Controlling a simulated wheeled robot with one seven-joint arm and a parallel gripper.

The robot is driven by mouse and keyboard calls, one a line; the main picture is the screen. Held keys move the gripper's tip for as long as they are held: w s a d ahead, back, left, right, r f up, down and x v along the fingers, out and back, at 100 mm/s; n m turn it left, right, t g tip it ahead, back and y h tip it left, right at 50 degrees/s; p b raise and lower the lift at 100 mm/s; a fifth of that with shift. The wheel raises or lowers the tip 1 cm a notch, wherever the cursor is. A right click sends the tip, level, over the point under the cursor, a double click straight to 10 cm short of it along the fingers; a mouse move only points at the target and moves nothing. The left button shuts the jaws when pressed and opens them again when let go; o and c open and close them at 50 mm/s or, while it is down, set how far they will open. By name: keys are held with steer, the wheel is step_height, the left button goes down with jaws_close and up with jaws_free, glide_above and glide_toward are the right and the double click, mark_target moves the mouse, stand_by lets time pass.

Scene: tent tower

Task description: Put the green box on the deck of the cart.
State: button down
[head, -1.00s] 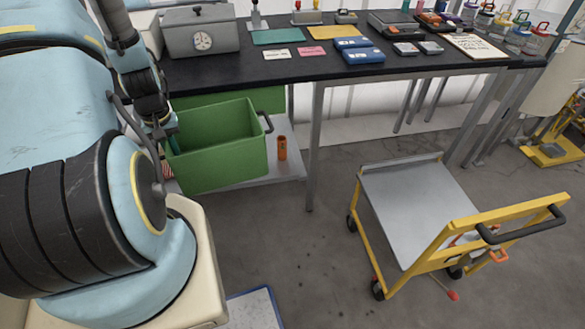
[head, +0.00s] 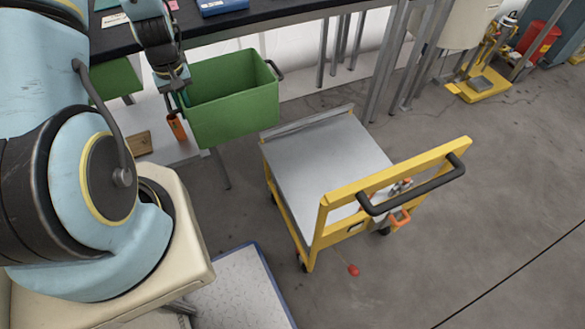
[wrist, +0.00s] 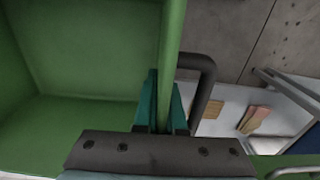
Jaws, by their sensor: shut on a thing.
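The green box (head: 236,112) is an open-topped bin with dark side handles. In the head view it hangs upright beside the bench, just behind and left of the cart. My gripper (head: 180,90) is shut on its left side rim; the wrist view shows the fingers (wrist: 162,108) on either side of the green wall, next to a dark handle (wrist: 205,95). The inside of the box that shows looks empty. The cart has a bare grey deck (head: 325,165), a yellow frame (head: 392,172) and a black push handle (head: 418,192) at its right end.
The black-topped bench (head: 260,18) runs along the back, with metal legs behind the box. A low shelf (head: 170,150) holds an orange cylinder (head: 176,127) and a brown block (head: 138,143). A blue-edged panel (head: 240,285) lies left of the cart. Floor is open to the right.

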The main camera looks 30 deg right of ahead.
steer(key=s+d+f+b, duration=0.5)
steer(key=d+f+b, duration=0.1)
steer(key=d, duration=0.4)
steer(key=s+d+f+b, duration=0.4)
steer(key=d+f+b, duration=0.1)
steer(key=d, duration=0.5)
steer(key=s+d+f+b, duration=0.5)
steer(key=d+f+b, duration=0.1)
steer(key=d, duration=0.4)
step_height(320, 180, down, 10)
steer(key=shift+s+r, duration=0.15)
steer(key=c, duration=1.5)
jaws_free()
steer(key=shift+a+f, duration=0.1)
steer(key=shift+f, duration=0.1)
steer(key=o, duration=0.5)
step_height(320, 180, up, 12)
steer(key=shift+r+p, duration=0.2)
steer(key=shift+p, duration=0.1)
